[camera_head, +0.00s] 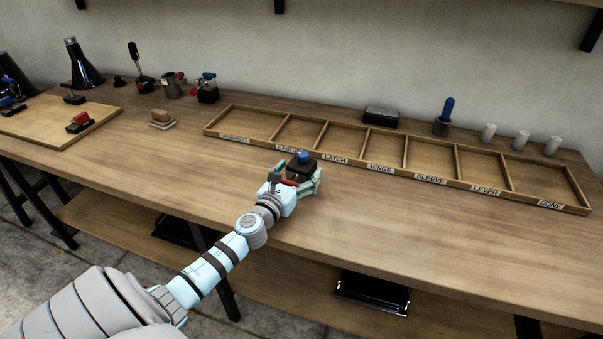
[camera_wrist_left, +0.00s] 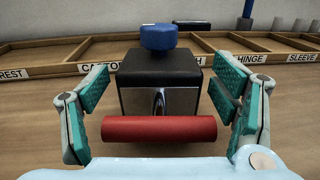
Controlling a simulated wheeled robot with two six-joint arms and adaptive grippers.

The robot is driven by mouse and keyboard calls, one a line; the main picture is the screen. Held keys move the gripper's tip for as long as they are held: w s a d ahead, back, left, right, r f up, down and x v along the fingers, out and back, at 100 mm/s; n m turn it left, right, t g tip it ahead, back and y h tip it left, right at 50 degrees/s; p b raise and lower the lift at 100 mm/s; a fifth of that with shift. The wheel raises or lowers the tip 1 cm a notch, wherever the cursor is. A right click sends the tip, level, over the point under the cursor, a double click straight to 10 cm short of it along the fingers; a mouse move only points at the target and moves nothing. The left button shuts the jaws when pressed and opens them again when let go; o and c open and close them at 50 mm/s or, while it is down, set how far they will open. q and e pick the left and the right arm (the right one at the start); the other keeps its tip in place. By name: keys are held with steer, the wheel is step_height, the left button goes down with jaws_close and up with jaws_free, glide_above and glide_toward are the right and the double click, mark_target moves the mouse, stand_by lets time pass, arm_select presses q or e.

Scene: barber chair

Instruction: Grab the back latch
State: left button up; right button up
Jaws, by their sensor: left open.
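My left gripper (camera_head: 297,174) is open, with one teal-padded finger on each side of the block. In the left wrist view (camera_wrist_left: 160,88) gaps show between both fingers and the block. The red roller lies across the near end of the gap between the fingers. My right gripper is not in view.
A long wooden tray (camera_head: 446,180) with labelled compartments, all empty, lies behind the block. A wooden board (camera_head: 50,118) with small red, black and blue parts is at the left. Several fixtures stand along the wall. The bench front (camera_head: 420,248) is clear.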

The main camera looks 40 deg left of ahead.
arm_select(q)
steer(key=c, duration=1.5)
